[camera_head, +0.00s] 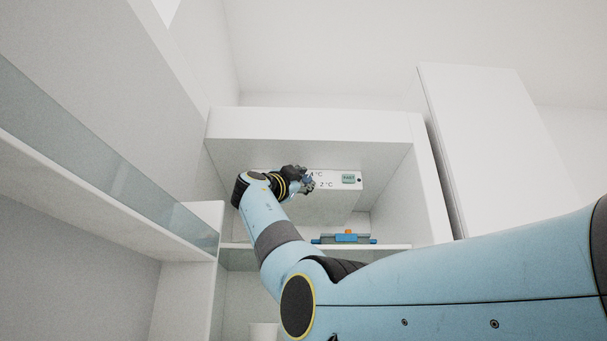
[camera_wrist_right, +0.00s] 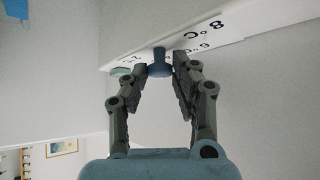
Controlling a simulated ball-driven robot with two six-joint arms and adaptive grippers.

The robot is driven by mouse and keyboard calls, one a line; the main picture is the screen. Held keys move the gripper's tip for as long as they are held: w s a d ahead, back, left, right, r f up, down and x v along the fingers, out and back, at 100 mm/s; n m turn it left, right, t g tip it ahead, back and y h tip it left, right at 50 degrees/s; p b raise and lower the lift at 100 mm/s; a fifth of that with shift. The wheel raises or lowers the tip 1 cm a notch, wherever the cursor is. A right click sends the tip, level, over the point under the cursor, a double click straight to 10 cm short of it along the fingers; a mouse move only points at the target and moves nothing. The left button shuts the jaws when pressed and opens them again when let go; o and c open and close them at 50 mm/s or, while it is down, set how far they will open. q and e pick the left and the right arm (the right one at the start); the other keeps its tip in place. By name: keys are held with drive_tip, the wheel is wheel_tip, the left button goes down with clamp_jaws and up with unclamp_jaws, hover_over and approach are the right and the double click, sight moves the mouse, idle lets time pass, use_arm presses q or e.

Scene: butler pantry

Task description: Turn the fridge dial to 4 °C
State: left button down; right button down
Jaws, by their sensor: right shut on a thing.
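The white dial panel (camera_head: 325,179) hangs under the top of the white cabinet in the head view. "4 °C" and "2 °C" show on it, right of my gripper. In the right wrist view the panel (camera_wrist_right: 225,35) shows "8 °C" and "6 °C" upside down. The small blue dial (camera_wrist_right: 159,67) stands out from it. My right gripper (camera_head: 306,183) is at the panel and partly covers it; in the wrist view its fingertips (camera_wrist_right: 160,66) are closed on the dial from both sides. Which mark the dial points to cannot be told. My left gripper is out of view.
A small green label (camera_head: 348,179) sits at the panel's right end. A white container (camera_head: 264,331) stands lower down. White cabinet walls (camera_head: 432,180) flank the niche.

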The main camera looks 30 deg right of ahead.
drive_tip(key=shift+r, duration=0.15)
drive_tip(key=c, duration=1.4)
unclamp_jaws()
drive_tip(key=o, duration=0.3)
drive_tip(key=shift+w+d, duration=0.1)
drive_tip(key=shift+w, duration=0.05)
drive_tip(key=shift+o, duration=0.2)
drive_tip(key=shift+f, duration=0.2)
